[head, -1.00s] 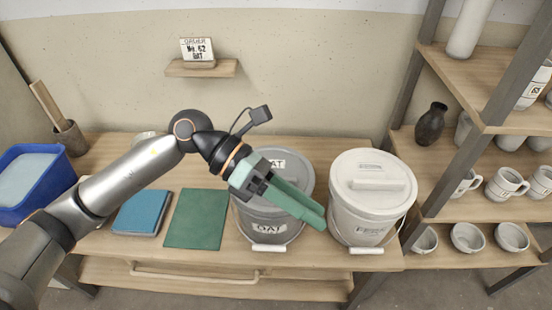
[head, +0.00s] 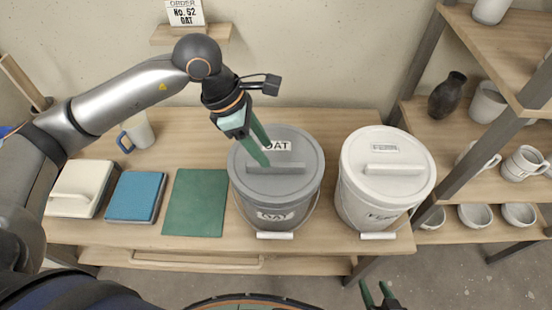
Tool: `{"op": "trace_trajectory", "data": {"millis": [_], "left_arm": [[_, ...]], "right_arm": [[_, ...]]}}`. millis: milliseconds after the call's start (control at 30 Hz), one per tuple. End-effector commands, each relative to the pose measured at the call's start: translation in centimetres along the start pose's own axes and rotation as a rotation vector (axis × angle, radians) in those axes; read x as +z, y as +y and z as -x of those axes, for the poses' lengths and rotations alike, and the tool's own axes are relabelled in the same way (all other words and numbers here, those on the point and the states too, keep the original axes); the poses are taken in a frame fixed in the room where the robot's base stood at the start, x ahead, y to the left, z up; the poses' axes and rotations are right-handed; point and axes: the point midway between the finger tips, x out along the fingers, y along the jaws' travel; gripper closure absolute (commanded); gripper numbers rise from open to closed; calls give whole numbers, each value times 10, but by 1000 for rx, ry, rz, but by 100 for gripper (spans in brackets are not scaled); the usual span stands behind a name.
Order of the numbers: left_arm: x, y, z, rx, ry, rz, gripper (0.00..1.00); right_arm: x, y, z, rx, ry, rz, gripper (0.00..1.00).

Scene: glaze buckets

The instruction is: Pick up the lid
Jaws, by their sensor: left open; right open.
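The grey bucket (head: 258,205) labelled OAT stands on the bench. Its grey lid (head: 305,150) is on it, with a bar handle (head: 290,168) across the top. My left gripper (head: 268,157) is open, its green fingers pointing down over the lid near the left end of the handle. I cannot tell whether the fingertips touch it. The white bucket (head: 365,208) stands to the right with its own white lid (head: 408,150) and bar handle. My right gripper (head: 375,294) is open and empty at the bottom edge, in front of the bench.
A green mat (head: 195,203), a blue block (head: 136,196), a white handled block (head: 75,190) and a mug (head: 138,130) are left on the bench (head: 195,145). An order card (head: 185,13) reading OAT is on the wall shelf. Pottery shelves (head: 480,185) stand at the right.

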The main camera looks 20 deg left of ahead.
Motion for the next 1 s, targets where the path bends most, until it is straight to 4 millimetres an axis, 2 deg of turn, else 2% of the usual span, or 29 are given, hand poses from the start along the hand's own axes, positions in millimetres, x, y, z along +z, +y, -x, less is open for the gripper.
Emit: {"op": "trace_trajectory", "data": {"millis": [167, 400, 500, 767, 1000], "left_arm": [[0, 0, -12, -2, 0, 0, 49], [-1, 2, -48, -4, -1, 1, 49], [-1, 2, -57, -2, -2, -1, 49], [-2, 2, -60, 0, -2, -1, 49], [-2, 2, -59, 0, -2, 0, 76]], "right_arm": [[-2, 0, 2, 0, -1, 0, 50], [-6, 0, 6, 0, -1, 0, 50], [-6, 0, 6, 0, -1, 0, 50], [-6, 0, 6, 0, -1, 1, 50], [-6, 0, 6, 0, -1, 1, 50]]}}
